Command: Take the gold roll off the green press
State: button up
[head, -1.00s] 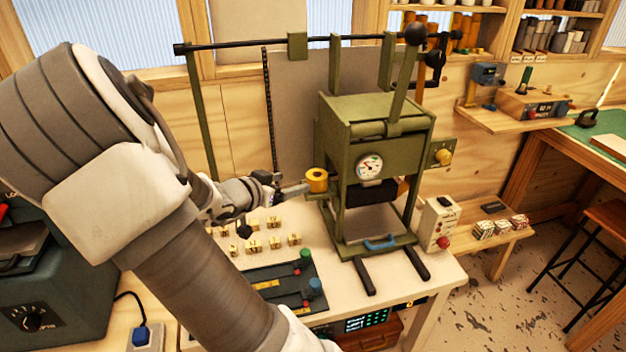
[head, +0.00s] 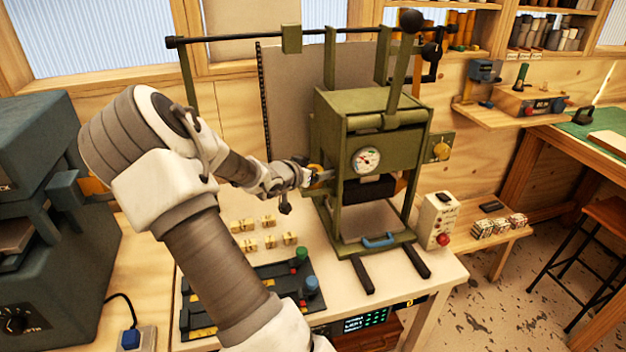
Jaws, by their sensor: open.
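The green press (head: 372,160) stands on the bench in the middle of the head view, with a round gauge on its front and a lever with a black knob on top. The gold roll (head: 316,168) is at the press's left side, and only a small part of it shows behind my gripper. My gripper (head: 322,177) is open and right at the roll, reaching in from the left. Whether the fingers touch the roll or stand around it cannot be told, since the wrist and fingers hide most of it.
Several small gold blocks (head: 268,241) lie on the bench below my wrist. A white control box (head: 436,220) stands right of the press. A large dark teal machine (head: 40,215) fills the left side.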

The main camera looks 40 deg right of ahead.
jog(key=shift+w+d+f, duration=0.1)
jog(key=shift+d+f, duration=0.05)
jog(key=shift+d, duration=0.25)
jog(key=shift+c, duration=0.2)
jog(key=c, duration=1.2)
jog(key=shift+a, duration=0.1)
